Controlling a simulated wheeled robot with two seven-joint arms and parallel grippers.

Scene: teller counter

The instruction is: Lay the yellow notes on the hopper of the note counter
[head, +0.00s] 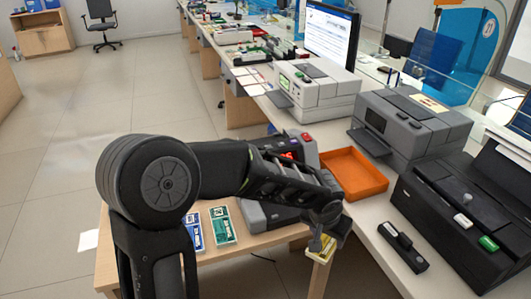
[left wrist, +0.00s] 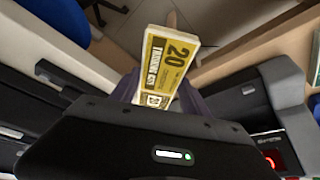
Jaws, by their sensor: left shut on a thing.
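The yellow notes (head: 319,250) are a banded stack marked 20. They are pinched in my left gripper (head: 326,232), which is shut on them and holds them past the right end of the small wooden table. The notes also show in the left wrist view (left wrist: 166,62), sticking out beyond the jaws. The note counter (head: 265,216) is a grey machine with a red lit display on the small table. My forearm hides much of it. It also shows at the right of the left wrist view (left wrist: 270,102), apart from the notes. My right gripper is out of view.
Green notes (head: 222,226) and blue notes (head: 194,232) lie left of the note counter. An orange tray (head: 352,176) is behind it to the right. A grey printer (head: 408,128) and black machine (head: 450,215) stand on the counter.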

